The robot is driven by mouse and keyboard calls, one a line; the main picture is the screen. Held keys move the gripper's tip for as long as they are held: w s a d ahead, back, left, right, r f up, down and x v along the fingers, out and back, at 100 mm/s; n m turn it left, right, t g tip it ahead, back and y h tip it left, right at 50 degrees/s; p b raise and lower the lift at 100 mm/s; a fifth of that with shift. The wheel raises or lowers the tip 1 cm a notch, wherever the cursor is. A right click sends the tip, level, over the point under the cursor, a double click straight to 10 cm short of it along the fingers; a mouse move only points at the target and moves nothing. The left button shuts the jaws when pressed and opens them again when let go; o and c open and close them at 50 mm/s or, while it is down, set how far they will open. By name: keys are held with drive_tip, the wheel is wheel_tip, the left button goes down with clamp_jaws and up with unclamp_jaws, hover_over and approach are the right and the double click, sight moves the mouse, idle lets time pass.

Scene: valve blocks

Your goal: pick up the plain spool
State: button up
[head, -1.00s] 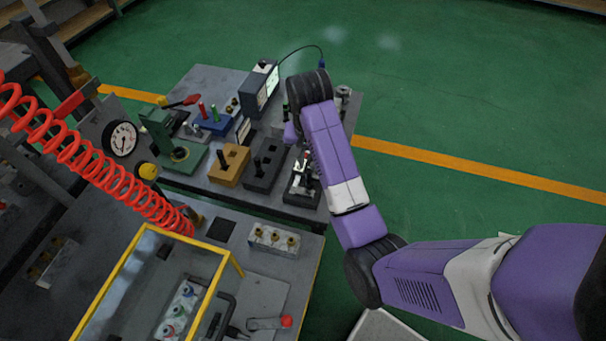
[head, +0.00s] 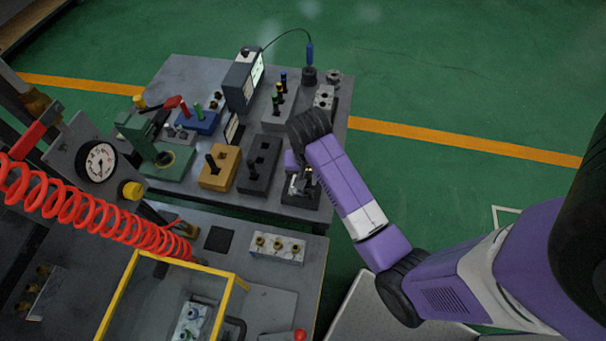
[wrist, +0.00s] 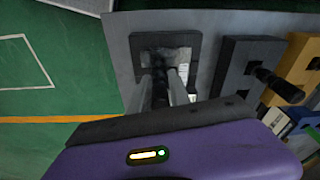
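My gripper (head: 302,176) is over a dark block (head: 300,198) at the near right corner of the back table. In the wrist view the two pale fingers (wrist: 163,88) point down at this block (wrist: 190,42) and stand apart. A dark upright stem, possibly the plain spool (wrist: 160,66), shows between them; whether they touch it I cannot tell. Its lower end is hard to make out against the block. Black pegs also stand in the yellow block (head: 219,168) and in the dark grey block (head: 259,165) to the left.
A grey block with several colour-topped pegs (head: 276,108), a screen device (head: 243,80) and a blue block (head: 197,122) stand farther back. A green press (head: 160,160) is at left. The red coiled hose (head: 90,220) and yellow-framed box (head: 175,300) are nearer. Open floor lies right.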

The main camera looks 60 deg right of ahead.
clamp_jaws()
drive_tip(key=shift+w, duration=0.1)
idle(0.3)
